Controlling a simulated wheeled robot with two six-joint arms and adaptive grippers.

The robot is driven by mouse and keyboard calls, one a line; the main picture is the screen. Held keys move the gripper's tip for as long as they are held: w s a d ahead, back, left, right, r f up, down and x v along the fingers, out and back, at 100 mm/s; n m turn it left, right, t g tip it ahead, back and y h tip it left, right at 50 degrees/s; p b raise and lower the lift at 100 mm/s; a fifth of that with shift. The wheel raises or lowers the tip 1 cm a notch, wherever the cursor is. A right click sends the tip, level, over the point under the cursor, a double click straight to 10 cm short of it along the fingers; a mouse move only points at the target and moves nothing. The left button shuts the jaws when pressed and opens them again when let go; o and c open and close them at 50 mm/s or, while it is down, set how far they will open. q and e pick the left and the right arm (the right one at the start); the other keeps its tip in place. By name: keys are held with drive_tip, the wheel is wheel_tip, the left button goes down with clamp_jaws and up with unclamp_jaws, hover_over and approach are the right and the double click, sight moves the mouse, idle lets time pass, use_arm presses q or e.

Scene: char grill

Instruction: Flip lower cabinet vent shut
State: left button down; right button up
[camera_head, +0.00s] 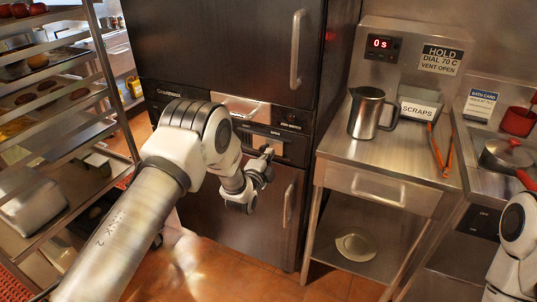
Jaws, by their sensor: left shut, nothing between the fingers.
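The dark cabinet (226,50) stands in the middle with an upper door and a lower door (262,218). Between the doors is a band with a pale upper vent panel (243,108) and a lower vent panel (265,146). My left gripper (267,152) is shut and empty, with its fingertips in front of the lower vent panel. I cannot tell whether they touch it. My left arm hides part of the lower door and of the vent band. At the right edge only a piece of my right arm shows, and its gripper is out of view.
A metal table (400,158) to the right holds a steel pitcher (371,113), a scraps bin (417,104) and red tongs (441,150). A tray rack (95,50) stands close on the left. A lidded pan (505,155) is at far right.

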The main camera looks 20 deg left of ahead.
sight(259, 142)
use_arm(q)
drive_tip(key=shift+d, duration=0.1)
drive_tip(key=a, duration=0.2)
drive_tip(key=a+b, duration=0.1)
drive_tip(key=a, duration=0.2)
drive_tip(key=shift+w+a+f+b, duration=0.1)
drive_tip(key=shift+w+a+b, duration=0.2)
drive_tip(key=shift+b, duration=0.1)
drive_tip(key=shift+r, duration=0.2)
